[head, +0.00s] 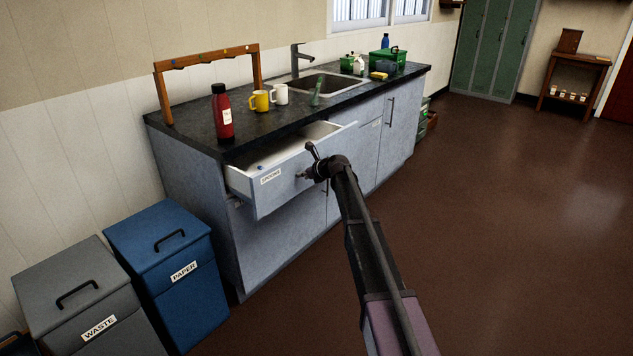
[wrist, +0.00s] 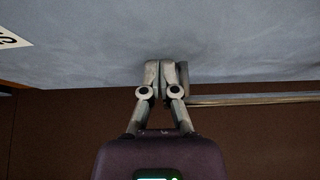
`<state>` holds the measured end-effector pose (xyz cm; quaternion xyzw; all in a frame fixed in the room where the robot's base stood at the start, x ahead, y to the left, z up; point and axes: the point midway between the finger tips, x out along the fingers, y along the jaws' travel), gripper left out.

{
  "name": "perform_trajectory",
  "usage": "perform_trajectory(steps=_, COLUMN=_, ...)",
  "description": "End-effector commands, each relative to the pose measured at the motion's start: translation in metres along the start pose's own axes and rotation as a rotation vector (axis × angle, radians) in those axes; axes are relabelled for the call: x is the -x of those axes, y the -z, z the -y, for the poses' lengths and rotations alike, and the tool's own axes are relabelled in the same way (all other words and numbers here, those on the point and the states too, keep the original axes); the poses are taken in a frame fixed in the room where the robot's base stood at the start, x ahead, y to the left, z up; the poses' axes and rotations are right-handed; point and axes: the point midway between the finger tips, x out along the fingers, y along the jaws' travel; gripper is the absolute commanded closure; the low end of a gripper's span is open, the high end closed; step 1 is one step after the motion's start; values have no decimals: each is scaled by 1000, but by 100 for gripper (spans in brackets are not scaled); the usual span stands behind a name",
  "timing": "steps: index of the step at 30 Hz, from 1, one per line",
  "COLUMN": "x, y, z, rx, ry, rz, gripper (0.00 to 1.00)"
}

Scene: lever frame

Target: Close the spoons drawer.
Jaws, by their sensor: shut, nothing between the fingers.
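The spoons drawer (head: 284,182) stands pulled out of the grey-blue cabinet under the dark counter. Its front carries a label (head: 270,176) that reads SPOONS, and white inner walls show behind it. My gripper (head: 303,176) is at the right part of the drawer front, on its outer side. In the wrist view, my gripper (wrist: 166,66) is shut and empty, with its fingertips against or very close to the drawer front (wrist: 190,35). I cannot tell if they touch. A handle bar (wrist: 250,99) runs to the right of the fingers.
The counter (head: 345,100) holds a red bottle (head: 222,115), a yellow mug (head: 259,101), a white mug (head: 280,94) and a sink (head: 325,83). A blue paper bin (head: 165,265) and a grey waste bin (head: 80,290) stand at left. The floor at right is clear.

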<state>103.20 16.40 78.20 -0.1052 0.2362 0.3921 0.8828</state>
Motion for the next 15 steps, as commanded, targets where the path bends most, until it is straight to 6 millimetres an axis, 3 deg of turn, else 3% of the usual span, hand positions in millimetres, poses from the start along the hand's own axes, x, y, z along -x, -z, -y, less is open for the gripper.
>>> perform_trajectory(steps=3, x=-34, y=-20, z=3, rx=1, ry=-2, rz=0, gripper=100)
perform_trajectory(steps=15, x=-122, y=-70, z=2, rx=0, ry=0, rz=1, gripper=100)
